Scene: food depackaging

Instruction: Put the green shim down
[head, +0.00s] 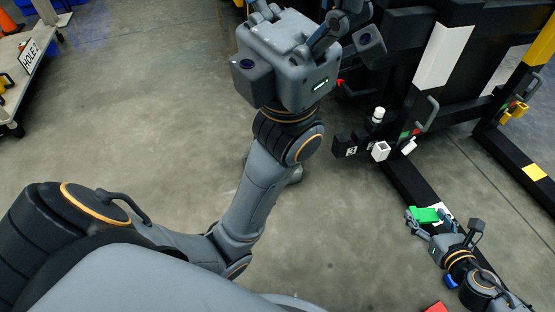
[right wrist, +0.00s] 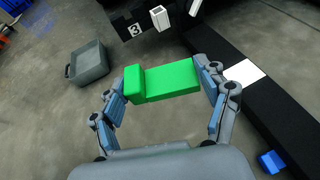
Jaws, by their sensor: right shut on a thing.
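The green shim (head: 424,214) is a bright green block with a raised step at one end. My right gripper (head: 432,218) is shut on it at the lower right of the head view. In the right wrist view the shim (right wrist: 168,82) spans between the two fingers, which touch its two ends. It appears above the floor beside a black beam (right wrist: 285,130) with a white patch (right wrist: 243,72); the exact height is unclear. My left gripper (head: 300,25) is at the top centre of the head view, far from the shim, its fingertips partly cut off.
A black frame (head: 375,80) with white and yellow patches stands at the upper right. Its numbered block (right wrist: 135,28) and white posts are ahead of the shim. A grey bin (right wrist: 90,68) and a blue block (right wrist: 272,162) lie on the floor. Open floor (head: 340,230) lies between my arms.

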